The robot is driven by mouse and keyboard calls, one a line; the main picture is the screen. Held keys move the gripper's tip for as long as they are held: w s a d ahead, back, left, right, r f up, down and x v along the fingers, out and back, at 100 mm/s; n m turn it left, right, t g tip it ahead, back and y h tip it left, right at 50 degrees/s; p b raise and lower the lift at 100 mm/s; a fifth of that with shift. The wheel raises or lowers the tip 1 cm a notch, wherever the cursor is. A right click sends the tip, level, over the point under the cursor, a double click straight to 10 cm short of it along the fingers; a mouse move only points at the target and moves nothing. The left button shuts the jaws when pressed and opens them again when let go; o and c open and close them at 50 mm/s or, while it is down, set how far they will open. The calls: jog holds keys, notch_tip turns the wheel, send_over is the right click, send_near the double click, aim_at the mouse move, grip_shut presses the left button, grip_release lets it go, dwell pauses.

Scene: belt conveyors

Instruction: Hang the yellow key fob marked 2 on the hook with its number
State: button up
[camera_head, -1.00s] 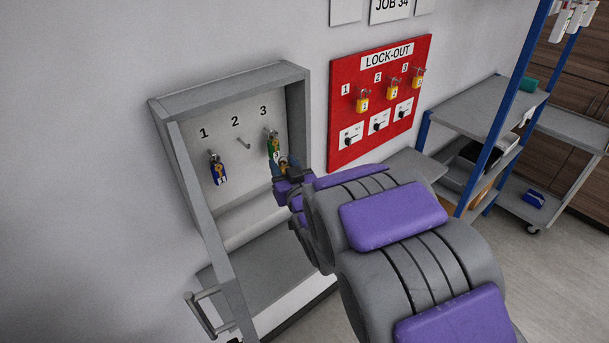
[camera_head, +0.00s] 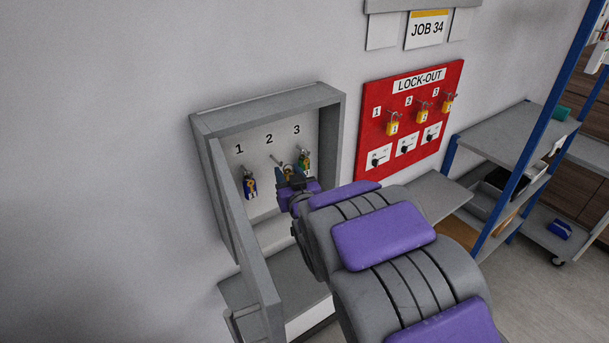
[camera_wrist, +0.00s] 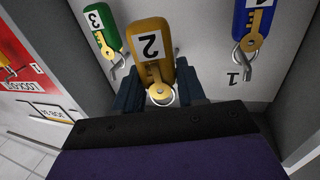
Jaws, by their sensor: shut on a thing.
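My gripper (camera_wrist: 160,92) is shut on the yellow key fob marked 2 (camera_wrist: 151,50), with a dark finger at each side of its ring and brass key. In the head view my gripper (camera_head: 292,182) is inside the open grey key cabinet (camera_head: 262,110), below the numbers 2 and 3. The fob (camera_head: 288,172) is small and partly covered there. Hook 2 (camera_head: 276,162) shows just left of the fob; I cannot tell whether the ring touches it. The blue fob (camera_head: 250,184) hangs under 1. The green fob (camera_head: 304,160) hangs under 3, close to my gripper's right.
The cabinet's open door (camera_head: 245,230) stands out at the left of my arm. A red lock-out board (camera_head: 390,145) with yellow padlocks is on the wall to the right. A grey shelf unit (camera_head: 515,135) with blue posts stands farther right.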

aim_at(273, 161)
jog(key=shift+p+x, duration=0.3)
jog(key=shift+x, duration=0.9)
jog(key=shift+w+a+r, duration=0.1)
jog(key=shift+w+a, duration=0.05)
jog(key=shift+c, duration=0.3)
jog(key=shift+w+a+f, duration=0.5)
jog(key=shift+w+a, duration=0.2)
jog(key=shift+a, duration=0.15)
jog(key=shift+w+a+f, duration=0.15)
jog(key=shift+a+f, duration=0.05)
jog(key=shift+a, duration=0.25)
grip_shut()
jog(key=shift+w+d+f+b, duration=0.2)
jog(key=shift+d+b, duration=0.2)
jog(key=shift+b, duration=0.15)
jog(key=shift+s, duration=0.1)
